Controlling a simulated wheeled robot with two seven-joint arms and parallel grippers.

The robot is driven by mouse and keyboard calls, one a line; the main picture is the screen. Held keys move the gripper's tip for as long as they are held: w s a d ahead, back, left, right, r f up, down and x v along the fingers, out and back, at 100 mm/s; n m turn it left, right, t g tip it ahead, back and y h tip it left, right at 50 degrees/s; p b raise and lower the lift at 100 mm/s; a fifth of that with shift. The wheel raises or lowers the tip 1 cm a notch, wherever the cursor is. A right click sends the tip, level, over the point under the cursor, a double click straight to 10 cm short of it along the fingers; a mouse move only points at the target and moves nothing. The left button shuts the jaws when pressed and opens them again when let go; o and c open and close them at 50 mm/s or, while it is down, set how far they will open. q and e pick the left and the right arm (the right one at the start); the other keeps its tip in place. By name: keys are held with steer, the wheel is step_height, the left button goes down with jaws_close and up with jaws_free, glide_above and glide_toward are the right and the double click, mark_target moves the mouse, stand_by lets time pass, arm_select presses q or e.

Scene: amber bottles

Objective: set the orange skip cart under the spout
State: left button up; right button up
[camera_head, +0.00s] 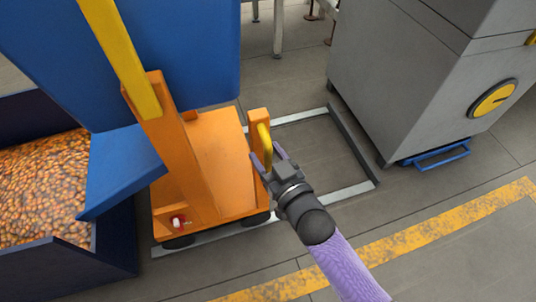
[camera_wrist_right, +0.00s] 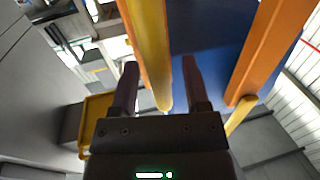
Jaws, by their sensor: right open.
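The orange skip cart (camera_head: 218,160) stands on dark wheels, partly over a pale frame on the floor. It has a tall orange upright with a long yellow bar (camera_head: 120,50) and a shorter orange post with a yellow handle (camera_head: 264,138). My right gripper (camera_head: 268,158) is open at that handle. In the right wrist view, a yellow bar (camera_wrist_right: 150,50) runs between the open fingers (camera_wrist_right: 160,88); contact cannot be told. A large blue hopper (camera_head: 190,50) is above and behind the cart, with a sloping blue chute (camera_head: 125,165) at the left. I cannot tell which part is the spout. My left gripper is not in view.
A dark blue bin (camera_head: 60,265) full of small amber pieces stands at the left. A grey cabinet (camera_head: 400,80) with a yellow dial stands at the right. The pale floor frame (camera_head: 350,190) has bare floor inside its right part. A yellow line (camera_head: 440,218) crosses the front floor.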

steer(key=shift+c, duration=0.2)
jaws_close()
steer(key=shift+f, duration=0.1)
stand_by(1.0)
